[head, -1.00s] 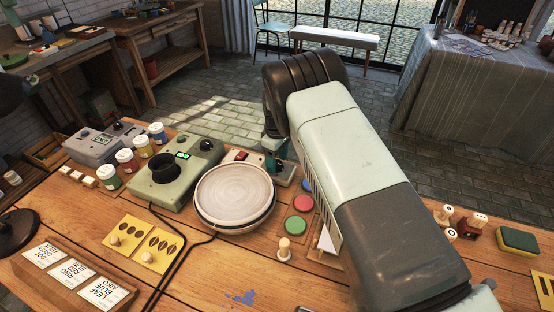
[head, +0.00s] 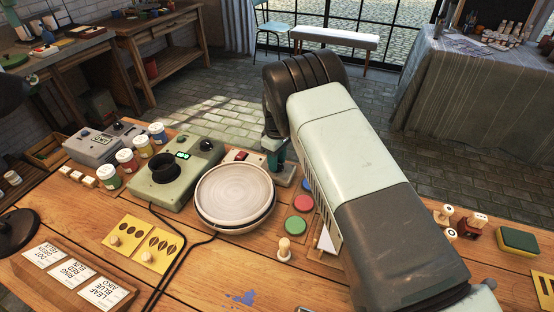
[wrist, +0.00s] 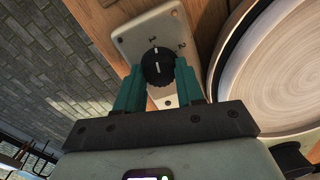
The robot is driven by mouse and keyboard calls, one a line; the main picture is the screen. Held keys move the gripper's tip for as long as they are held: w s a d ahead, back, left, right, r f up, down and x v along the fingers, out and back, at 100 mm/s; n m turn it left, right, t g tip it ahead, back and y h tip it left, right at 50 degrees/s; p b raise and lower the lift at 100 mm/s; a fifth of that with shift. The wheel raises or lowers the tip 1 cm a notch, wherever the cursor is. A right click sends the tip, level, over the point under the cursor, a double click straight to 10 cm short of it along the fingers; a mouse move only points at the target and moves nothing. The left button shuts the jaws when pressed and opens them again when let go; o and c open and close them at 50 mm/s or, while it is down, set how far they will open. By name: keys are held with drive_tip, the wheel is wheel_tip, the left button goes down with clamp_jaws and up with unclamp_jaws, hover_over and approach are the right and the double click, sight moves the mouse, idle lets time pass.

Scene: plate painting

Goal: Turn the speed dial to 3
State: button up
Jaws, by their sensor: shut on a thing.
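The speed dial (wrist: 157,66) is a round black ribbed knob with a white pointer line, on a pale panel (wrist: 132,40) in the wrist view. The numerals 1 and 2 show beyond it; the pointer line is directed roughly toward the 1. No 3 is visible. My gripper (wrist: 159,80) has its two teal fingers on either side of the dial, shut on it. In the head view my gripper (head: 275,158) is at the panel behind the turntable plate (head: 234,190), and the dial is hidden by it.
A red switch (head: 241,156) sits beside my gripper. A green control box (head: 178,178) with a black cup stands left of the plate. The front middle of the table is mostly clear.

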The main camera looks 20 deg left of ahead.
drive_tip(key=m, duration=1.1)
drive_tip(key=shift+m, duration=0.3)
drive_tip(key=m, duration=0.6)
drive_tip(key=shift+m, duration=0.3)
drive_tip(key=m, duration=0.5)
drive_tip(key=o, duration=1)
drive_tip(key=shift+o, duration=0.2)
wheel_tip(320, 180, up, 11)
